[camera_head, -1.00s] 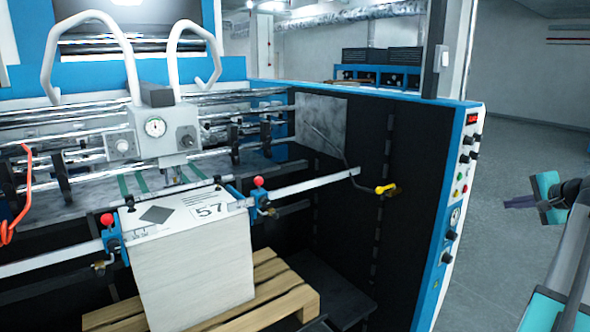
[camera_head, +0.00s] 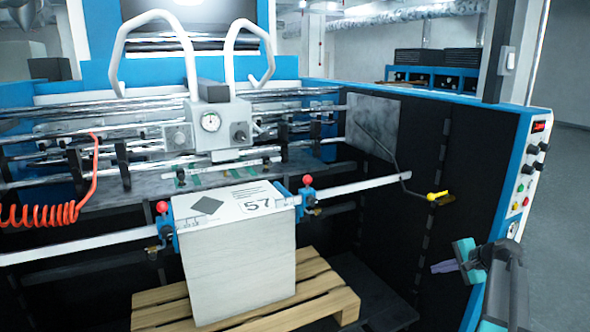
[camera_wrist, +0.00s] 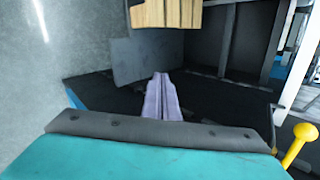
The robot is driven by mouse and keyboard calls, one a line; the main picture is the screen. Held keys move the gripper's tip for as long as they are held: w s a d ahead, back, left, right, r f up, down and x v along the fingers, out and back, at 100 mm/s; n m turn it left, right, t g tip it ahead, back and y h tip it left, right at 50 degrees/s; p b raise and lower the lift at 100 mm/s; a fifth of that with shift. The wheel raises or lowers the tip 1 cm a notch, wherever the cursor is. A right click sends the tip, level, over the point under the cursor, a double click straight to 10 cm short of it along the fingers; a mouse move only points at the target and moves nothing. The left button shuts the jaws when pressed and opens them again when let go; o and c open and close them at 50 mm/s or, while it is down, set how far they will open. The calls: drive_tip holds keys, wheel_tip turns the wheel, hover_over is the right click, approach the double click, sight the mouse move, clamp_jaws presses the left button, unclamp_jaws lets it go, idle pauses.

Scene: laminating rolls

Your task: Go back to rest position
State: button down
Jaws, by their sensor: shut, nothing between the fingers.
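My gripper (camera_head: 443,267) shows at the lower right in the head view, in front of the machine's dark side panel. Its purple-grey fingers point left and are together, with nothing between them. In the wrist view the closed fingers (camera_wrist: 161,97) stand in the middle, past the teal gripper body. The fingers appear clear of the stack and the pallet. A white paper stack (camera_head: 235,265) marked 57 stands on a wooden pallet (camera_head: 335,302) inside the machine.
A white rail (camera_head: 360,188) with red-knobbed blue clamps crosses by the stack. A yellow-handled lever (camera_head: 437,195) sticks out near my gripper. The control panel (camera_head: 528,170) stands at right, with bare floor (camera_head: 567,215) beyond. An orange coiled hose (camera_head: 50,213) hangs at left.

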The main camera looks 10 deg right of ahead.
drive_tip(key=s+a+f+n+g+y, duration=0.1)
drive_tip(key=s+a+f+n+g, duration=0.25)
drive_tip(key=a+f, duration=1.35)
drive_tip(key=s+a+f+n+g+y, duration=0.15)
drive_tip(key=s+a+f+g, duration=0.3)
drive_tip(key=a+f, duration=1.2)
drive_tip(key=s+a+f+n+g+h, duration=0.1)
drive_tip(key=s+a+f+n, duration=0.1)
drive_tip(key=s+a+f, duration=0.35)
drive_tip(key=s+a+f+n+g, duration=0.1)
drive_tip(key=s+a+f+g, duration=0.15)
drive_tip(key=s, duration=0.65)
drive_tip(key=s+a+f+n+g+h, duration=0.1)
drive_tip(key=s+a+f+n, duration=0.15)
drive_tip(key=s+a, duration=0.35)
drive_tip(key=s+d+f+n+g+h, duration=0.1)
drive_tip(key=s+d+n+h, duration=0.1)
drive_tip(key=s, duration=0.4)
drive_tip(key=s+d+f+n+g+h, duration=0.1)
drive_tip(key=s+d+n, duration=0.2)
drive_tip(key=s, duration=0.4)
drive_tip(key=shift+s+n+h, duration=0.25)
drive_tip(key=shift+n+h, duration=0.1)
drive_tip(key=shift+n, duration=0.1)
drive_tip(key=shift+d, duration=0.1)
